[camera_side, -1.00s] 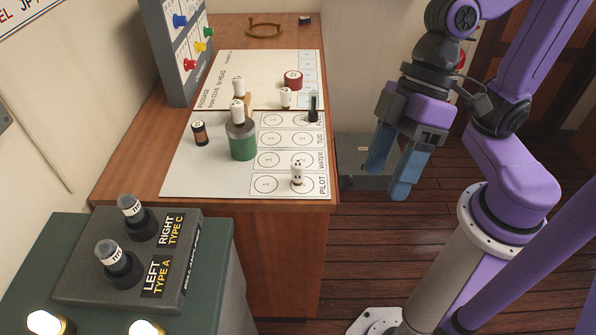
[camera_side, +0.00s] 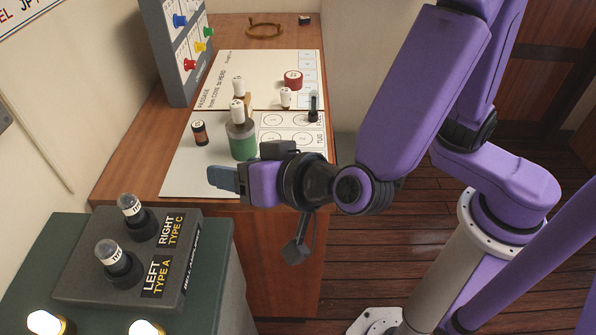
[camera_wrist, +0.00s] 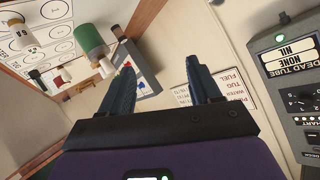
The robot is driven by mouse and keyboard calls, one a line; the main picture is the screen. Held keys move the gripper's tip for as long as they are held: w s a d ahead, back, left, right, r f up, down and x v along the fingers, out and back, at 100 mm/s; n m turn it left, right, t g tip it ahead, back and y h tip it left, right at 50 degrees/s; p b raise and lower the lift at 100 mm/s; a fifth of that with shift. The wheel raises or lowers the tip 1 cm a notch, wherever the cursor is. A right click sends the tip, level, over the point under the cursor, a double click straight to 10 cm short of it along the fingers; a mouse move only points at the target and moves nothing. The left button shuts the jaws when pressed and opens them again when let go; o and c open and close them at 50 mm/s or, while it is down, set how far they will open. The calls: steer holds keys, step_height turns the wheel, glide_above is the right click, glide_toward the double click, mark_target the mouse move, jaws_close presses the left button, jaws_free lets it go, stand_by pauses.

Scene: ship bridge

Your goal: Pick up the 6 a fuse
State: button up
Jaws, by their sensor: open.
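A small dark cylinder with an orange-brown band (camera_side: 199,133) stands upright on the white board at the left. A white piece (camera_side: 237,112) sits on the green cylinder (camera_side: 242,142), which also shows in the wrist view (camera_wrist: 90,38). Other white pieces stand behind (camera_side: 238,87) and to the right (camera_side: 285,97). My gripper (camera_side: 222,180) is open, over the board's front edge in the side view, with its fingers pointing left. In the wrist view nothing is between the fingers (camera_wrist: 160,80).
A dark piece with a clear top (camera_side: 313,107) and a red round piece (camera_side: 293,79) stand on the board. A grey panel with coloured knobs (camera_side: 187,50) rises behind. A grey box with two capped posts (camera_side: 130,255) is at the front left.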

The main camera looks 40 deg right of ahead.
steer(key=s+d+r+m+t+h, duration=0.2)
steer(key=s+d+m+h, duration=0.2)
steer(key=s+d+h, duration=0.65)
steer(key=w+a+f+h, duration=0.1)
steer(key=w+f, duration=0.1)
steer(key=f, duration=0.8)
steer(key=w+f+h, duration=0.1)
steer(key=w+f, duration=0.1)
steer(key=f, duration=0.8)
steer(key=x, duration=1.1)
steer(key=shift+w+r, duration=0.1)
steer(key=shift+w, duration=0.15)
steer(key=shift+r+x, duration=0.15)
steer(key=shift+x, duration=1.2)
steer(key=shift+r+x, duration=0.15)
steer(key=shift+x, duration=1.25)
steer(key=shift+w+a, duration=0.1)
steer(key=shift+a, duration=0.05)
steer(key=c, duration=1)
steer(key=shift+r, duration=0.15)
